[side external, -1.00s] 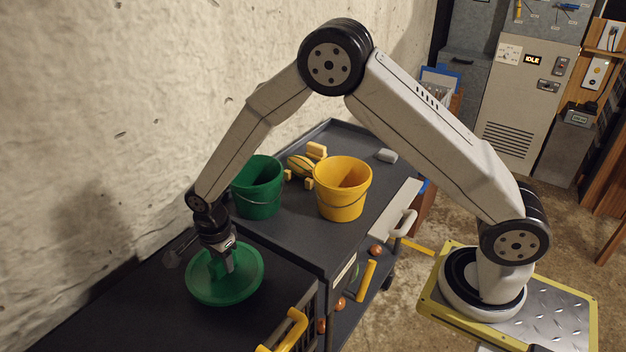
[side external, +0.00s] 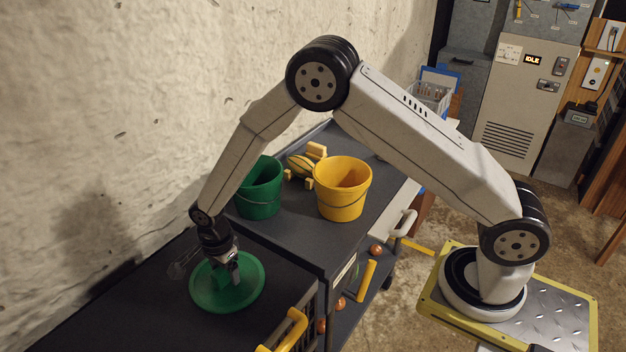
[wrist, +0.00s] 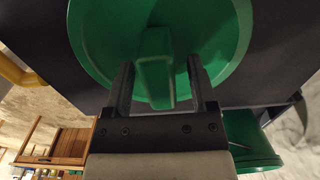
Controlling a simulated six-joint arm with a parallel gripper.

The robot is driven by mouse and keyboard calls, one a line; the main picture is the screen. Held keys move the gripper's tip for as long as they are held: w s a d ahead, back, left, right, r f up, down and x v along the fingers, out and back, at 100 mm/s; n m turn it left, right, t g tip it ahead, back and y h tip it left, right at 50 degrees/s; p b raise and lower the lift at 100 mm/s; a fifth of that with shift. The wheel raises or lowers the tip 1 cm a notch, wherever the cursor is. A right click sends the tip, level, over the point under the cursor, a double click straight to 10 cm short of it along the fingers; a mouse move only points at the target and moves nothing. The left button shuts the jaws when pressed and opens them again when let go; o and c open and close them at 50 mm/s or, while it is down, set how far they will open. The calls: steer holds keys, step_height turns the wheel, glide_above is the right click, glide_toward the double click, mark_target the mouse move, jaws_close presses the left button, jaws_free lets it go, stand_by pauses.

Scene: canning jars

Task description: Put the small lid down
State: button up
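The green round lid (side external: 208,293) lies flat on the dark surface (side external: 130,315) in the left foreground of the side view. It also fills the top of the wrist view (wrist: 218,45). Its upright block handle (wrist: 155,80) stands between the fingers of my gripper (side external: 232,273). In the wrist view my gripper (wrist: 160,65) is open, with a gap between the handle and each finger. The lid's underside is hidden.
A green bucket (side external: 259,190) and a yellow bucket (side external: 342,192) stand on the cart behind the lid. A yellow-green striped object (side external: 300,166) and small yellow blocks lie near them. A rough wall rises at left. Yellow handles (side external: 290,331) edge the front.

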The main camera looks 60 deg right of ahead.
steer(key=shift+r, duration=0.15)
step_height(320, 180, up, 12)
stand_by(0.9)
steer(key=shift+d, duration=0.1)
stand_by(0.4)
steer(key=s+d+r+n+t, duration=0.2)
steer(key=s+d+n, duration=1.1)
steer(key=s+n, duration=0.5)
steer(key=shift+d+r+t, duration=0.2)
steer(key=shift+d+t, duration=0.1)
steer(key=shift+d, duration=0.1)
